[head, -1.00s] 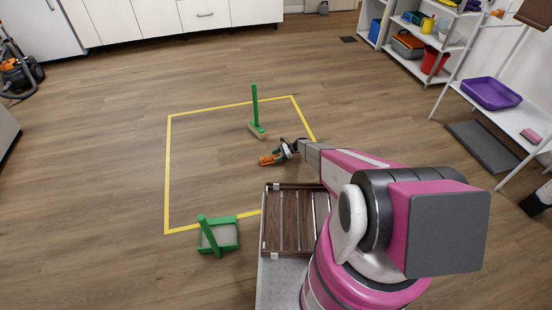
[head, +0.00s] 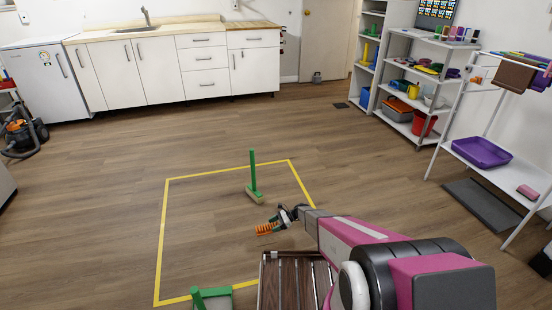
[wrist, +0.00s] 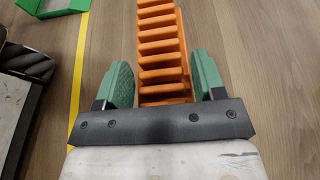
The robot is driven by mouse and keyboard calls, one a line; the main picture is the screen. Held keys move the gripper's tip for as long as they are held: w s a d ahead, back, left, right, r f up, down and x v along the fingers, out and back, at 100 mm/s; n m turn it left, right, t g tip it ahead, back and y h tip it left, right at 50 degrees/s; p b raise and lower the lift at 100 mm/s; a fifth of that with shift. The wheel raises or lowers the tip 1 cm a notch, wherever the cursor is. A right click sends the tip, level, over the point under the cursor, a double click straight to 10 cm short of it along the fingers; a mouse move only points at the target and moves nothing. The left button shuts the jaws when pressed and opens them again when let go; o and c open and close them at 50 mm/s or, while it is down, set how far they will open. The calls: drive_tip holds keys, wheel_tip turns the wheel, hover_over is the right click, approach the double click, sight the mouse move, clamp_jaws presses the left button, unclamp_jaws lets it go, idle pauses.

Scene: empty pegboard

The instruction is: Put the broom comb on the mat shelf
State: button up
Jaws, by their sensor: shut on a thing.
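The orange broom comb (head: 267,229) is in my gripper (head: 283,217), held out over the floor inside the yellow outline. In the wrist view the ridged orange comb (wrist: 162,48) lies between the two green finger pads of my gripper (wrist: 165,80). At the right stands a white rack (head: 512,168) with a purple tray (head: 482,152) and a pink block on its lower shelf. A dark mat (head: 482,205) lies on the floor under it. I cannot tell for sure which shelf is the mat shelf.
A green broom (head: 254,184) stands inside the yellow floor outline (head: 163,235). A green dustpan (head: 211,297) is at its front edge. Grey shelves (head: 428,78) with bins and bowls stand at the back right. The floor between the outline and the rack is clear.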

drive_tip(key=d+r+m+t, duration=0.2)
drive_tip(key=d+r, duration=0.2)
drive_tip(key=r, duration=0.8)
drive_tip(key=d+r+m+t, duration=0.15)
drive_tip(key=d+r, duration=0.25)
drive_tip(key=r, duration=0.8)
drive_tip(key=d+r+m+t, duration=0.2)
drive_tip(key=d+r+t, duration=0.15)
drive_tip(key=r, duration=0.85)
drive_tip(key=s+d+r+m+t, duration=0.1)
drive_tip(key=s+d+r, duration=0.2)
drive_tip(key=r, duration=0.6)
drive_tip(key=s+d+r+m+t+h, duration=0.1)
drive_tip(key=s+d+r+m+t, duration=0.1)
drive_tip(key=s+r, duration=0.3)
drive_tip(key=s+d+r+m+t, duration=0.2)
drive_tip(key=s+d+r, duration=0.2)
drive_tip(key=r, duration=0.9)
drive_tip(key=shift+s+d+r+h, duration=0.25)
drive_tip(key=shift+s+h, duration=0.15)
drive_tip(key=shift+f, duration=0.1)
